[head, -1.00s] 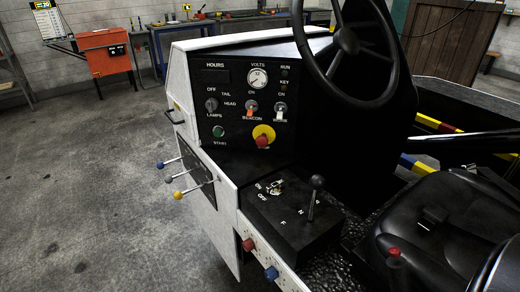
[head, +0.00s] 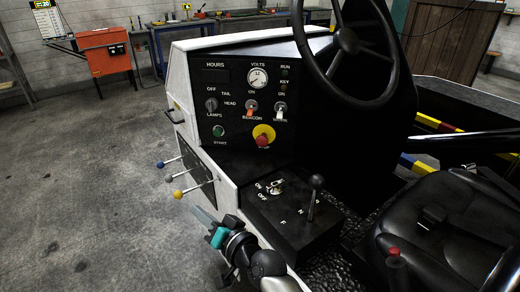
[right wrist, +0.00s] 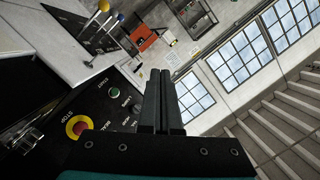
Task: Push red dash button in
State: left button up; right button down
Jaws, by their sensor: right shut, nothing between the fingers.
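The red dash button (head: 263,141) is a round red knob on a yellow disc marked STOP, low on the black dash panel. It also shows at the lower left in the right wrist view (right wrist: 79,127). My right gripper (head: 198,211) is at the bottom of the head view, outside the white side panel, below and left of the button and apart from it. In the right wrist view its fingers (right wrist: 160,75) are together and empty, pointing past the panel towards the room. My left gripper is not in view.
Blue, grey and yellow knobbed levers (head: 178,194) stick out from the side panel just above my right gripper. A shift lever (head: 316,183), steering wheel (head: 346,40) and seat (head: 450,225) stand to the right. A green START button (head: 218,131) is near the red one. The left floor is clear.

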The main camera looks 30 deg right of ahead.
jog(key=w+d+m+h, duration=0.2)
jog(key=d+m+h, duration=0.3)
jog(key=m, duration=0.1)
jog(key=w+d+m+g+h, duration=0.1)
jog(key=d+m+h, duration=0.4)
jog(key=m, duration=0.1)
jog(key=w+d+m+h, duration=0.2)
jog(key=d+m+h, duration=0.3)
jog(key=m, duration=0.1)
jog(key=shift+w+d+f+m, duration=0.1)
jog(key=shift+w+d+m, duration=0.15)
jog(key=shift+w+m, duration=0.15)
jog(key=shift+s+d+f+m+g+h, duration=0.25)
jog(key=shift+d+f+m+g+h, duration=0.1)
jog(key=shift+m+g, duration=0.2)
jog(key=shift+r, duration=0.1)
